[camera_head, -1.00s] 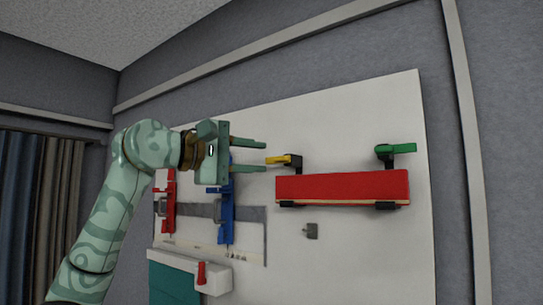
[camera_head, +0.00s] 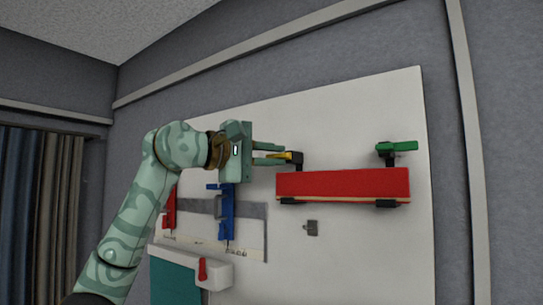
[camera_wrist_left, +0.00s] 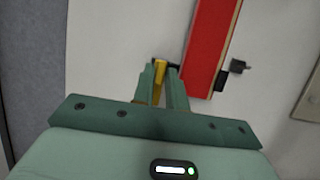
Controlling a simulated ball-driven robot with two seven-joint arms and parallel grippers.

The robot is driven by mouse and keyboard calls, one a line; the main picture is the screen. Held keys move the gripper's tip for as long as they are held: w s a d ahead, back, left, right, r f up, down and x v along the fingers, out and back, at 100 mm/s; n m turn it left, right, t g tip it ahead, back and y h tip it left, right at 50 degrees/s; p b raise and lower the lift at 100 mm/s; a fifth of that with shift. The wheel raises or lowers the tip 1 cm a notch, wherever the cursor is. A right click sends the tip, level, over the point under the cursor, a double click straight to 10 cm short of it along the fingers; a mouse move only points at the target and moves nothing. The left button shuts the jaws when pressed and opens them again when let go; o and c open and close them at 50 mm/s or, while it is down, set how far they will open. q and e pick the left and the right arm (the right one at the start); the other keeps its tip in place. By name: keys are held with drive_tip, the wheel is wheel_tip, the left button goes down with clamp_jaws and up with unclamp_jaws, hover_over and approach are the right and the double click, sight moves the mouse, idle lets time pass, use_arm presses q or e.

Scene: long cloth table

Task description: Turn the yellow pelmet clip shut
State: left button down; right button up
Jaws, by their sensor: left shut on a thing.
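The yellow pelmet clip (camera_head: 283,155) sits on a black mount above the left end of the red pelmet (camera_head: 342,184). Its yellow lever points left, away from the pelmet. My left gripper (camera_head: 270,154) comes in from the left and is shut on the yellow lever; its fingers hide most of the lever in the head view. In the left wrist view the yellow clip (camera_wrist_left: 160,73) shows between the two fingers (camera_wrist_left: 163,80), beside the end of the red pelmet (camera_wrist_left: 211,45). My right gripper is not in view.
A green clip (camera_head: 399,147) is above the pelmet's right end. A small grey clip (camera_head: 311,228) is on the white board (camera_head: 350,260) below. Blue (camera_head: 227,225) and red (camera_head: 169,210) clamps hang left, under my arm. A white ledge (camera_head: 215,270) is lower left.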

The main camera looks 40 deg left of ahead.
use_arm(q)
drive_tip(key=shift+f+n, duration=0.15)
drive_tip(key=shift+n, duration=0.15)
drive_tip(key=n, duration=0.1)
drive_tip(key=n+t+b, duration=0.1)
drive_tip(key=shift+f+n, duration=0.25)
drive_tip(key=shift+n, duration=0.05)
drive_tip(key=n+t+b, duration=0.1)
drive_tip(key=n, duration=0.2)
drive_tip(key=shift+d+f+b, duration=0.15)
drive_tip(key=shift+b, duration=0.25)
drive_tip(key=n+t+y+b, duration=0.1)
drive_tip(key=n+y+b, duration=0.1)
drive_tip(key=n, duration=0.3)
drive_tip(key=n+t+y+b, duration=0.1)
drive_tip(key=n+y+b, duration=0.2)
drive_tip(key=n, duration=0.3)
drive_tip(key=d+n+y+b, duration=0.1)
drive_tip(key=n+y+b, duration=0.1)
drive_tip(key=n+b, duration=0.2)
drive_tip(key=shift+w+f+n+t+y+b, duration=0.1)
drive_tip(key=shift+f+n+t+y+b, duration=0.25)
drive_tip(key=shift+n, duration=0.35)
drive_tip(key=shift+r, duration=0.1)
drive_tip(key=c, duration=1.5)
unclamp_jaws()
